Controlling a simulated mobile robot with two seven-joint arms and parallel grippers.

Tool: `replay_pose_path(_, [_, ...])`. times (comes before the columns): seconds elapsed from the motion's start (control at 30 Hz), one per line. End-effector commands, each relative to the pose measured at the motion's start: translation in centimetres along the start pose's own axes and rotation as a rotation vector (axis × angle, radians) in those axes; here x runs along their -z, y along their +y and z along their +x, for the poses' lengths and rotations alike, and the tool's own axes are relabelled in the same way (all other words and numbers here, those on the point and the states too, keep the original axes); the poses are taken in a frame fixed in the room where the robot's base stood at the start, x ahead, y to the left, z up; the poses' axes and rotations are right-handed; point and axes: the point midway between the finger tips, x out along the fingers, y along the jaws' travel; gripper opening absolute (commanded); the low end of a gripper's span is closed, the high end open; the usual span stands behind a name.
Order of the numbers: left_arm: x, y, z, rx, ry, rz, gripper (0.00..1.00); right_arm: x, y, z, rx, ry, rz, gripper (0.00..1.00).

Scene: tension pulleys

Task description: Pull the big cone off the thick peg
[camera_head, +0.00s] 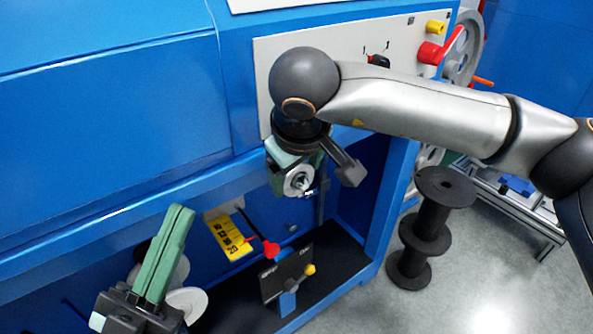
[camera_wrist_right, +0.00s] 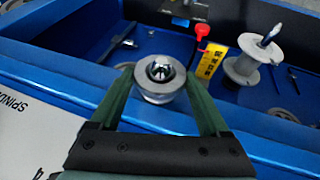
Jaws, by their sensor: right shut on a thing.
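My right gripper (camera_wrist_right: 160,82) has its green fingers on either side of a round silver-grey part, which I take to be the big cone (camera_wrist_right: 160,95). The fingers are shut on it, and a shiny metal end shows in its central hole. In the head view the cone (camera_head: 299,181) shows below my right wrist, with my right gripper (camera_head: 293,172) partly hidden behind the wrist. I cannot tell whether the thick peg is still inside the cone. My left gripper (camera_head: 176,222) is at the lower left, its green fingers pointing up and seen nearly side-on, apart from the cone.
White spool discs (camera_head: 187,303) sit close by my left gripper. A yellow scale (camera_head: 229,237), a red-handled lever (camera_head: 270,249) and a yellow-knobbed lever (camera_head: 309,270) are in the machine's recess. A black spool (camera_head: 433,224) stands on the floor at right.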

Motion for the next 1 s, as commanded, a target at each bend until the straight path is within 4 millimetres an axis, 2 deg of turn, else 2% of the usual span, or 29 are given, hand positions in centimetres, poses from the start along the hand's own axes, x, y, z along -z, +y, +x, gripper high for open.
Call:
replay_pose_path(0.03, [0.0,0.0,0.0,0.000,0.000,0.000,0.00,0.0,0.0,0.0,0.000,0.000,0.000,0.25])
replay_pose_path(0.13, [0.0,0.0,0.0,0.000,0.001,0.001,0.00,0.0,0.0,-0.1,-0.001,0.002,0.000,0.16])
replay_pose_path(1.0, [-0.3,0.1,-0.3,0.000,0.001,0.002,0.00,-1.4,0.1,-0.6,-0.001,0.002,0.000,0.15])
